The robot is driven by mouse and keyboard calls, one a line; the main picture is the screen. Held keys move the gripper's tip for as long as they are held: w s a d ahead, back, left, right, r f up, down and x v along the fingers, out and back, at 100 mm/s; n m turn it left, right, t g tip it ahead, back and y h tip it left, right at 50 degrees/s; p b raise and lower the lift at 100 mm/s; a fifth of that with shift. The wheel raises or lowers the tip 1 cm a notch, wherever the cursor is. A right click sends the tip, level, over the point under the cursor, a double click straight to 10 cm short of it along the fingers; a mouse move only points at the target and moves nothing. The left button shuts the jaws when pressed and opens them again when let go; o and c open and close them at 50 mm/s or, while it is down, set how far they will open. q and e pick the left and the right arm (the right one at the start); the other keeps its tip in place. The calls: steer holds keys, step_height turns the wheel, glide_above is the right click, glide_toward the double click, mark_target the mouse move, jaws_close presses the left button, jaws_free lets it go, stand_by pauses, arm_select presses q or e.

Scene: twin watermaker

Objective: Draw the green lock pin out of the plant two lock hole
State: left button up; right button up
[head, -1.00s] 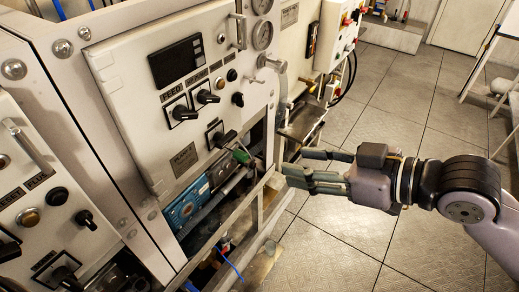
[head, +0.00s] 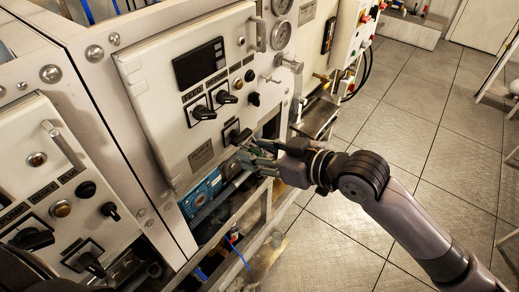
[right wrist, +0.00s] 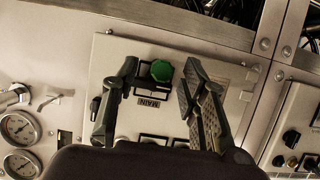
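The green lock pin (right wrist: 161,71) shows its round green head in the right wrist view, just above a "MAIN" label on the pale plant panel (right wrist: 105,62). My right gripper (right wrist: 160,80) is open, with one finger on each side of the green head and a gap to both. In the head view, my right gripper (head: 248,160) is at the lower right of the upper panel (head: 150,92), beside a black switch (head: 238,136), and covers the pin. The lock hole is hidden.
A second panel (head: 50,185) stands at the left.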

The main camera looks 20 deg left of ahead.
jaws_close()
stand_by(0.9)
steer(key=shift+d, duration=0.1)
steer(key=shift+s+d+r+p, duration=0.1)
steer(key=shift+s+d+p, duration=0.2)
steer(key=shift+d, duration=0.6)
steer(key=shift+s+d+r+p, duration=0.2)
steer(key=shift+s+d, duration=0.15)
steer(key=shift+d, duration=0.6)
steer(key=shift+s+d+r+p, duration=0.1)
steer(key=shift+s+d+p, duration=0.2)
steer(key=shift+d, duration=0.6)
steer(key=w+d+r+m+t+h+b, duration=0.1)
steer(key=w+d+r+m+t+h, duration=0.1)
steer(key=d, duration=0.7)
steer(key=w+d+r+m+t+h+b, duration=0.1)
steer(key=w+d+r+m+t+h, duration=0.1)
steer(key=d+m+h, duration=0.4)
steer(key=w+d+r+m+t+h+b, duration=0.1)
steer(key=w+d+r+m+t+h, duration=0.1)
steer(key=d+m, duration=0.4)
steer(key=w+d+t+h, duration=0.1)
steer(key=d+t+h, duration=0.1)
steer(key=d, duration=0.3)
steer(key=shift+w+d+r+t+h, duration=0.2)
steer(key=shift+w+d+t+h, duration=0.1)
steer(key=shift+d+t, duration=0.1)
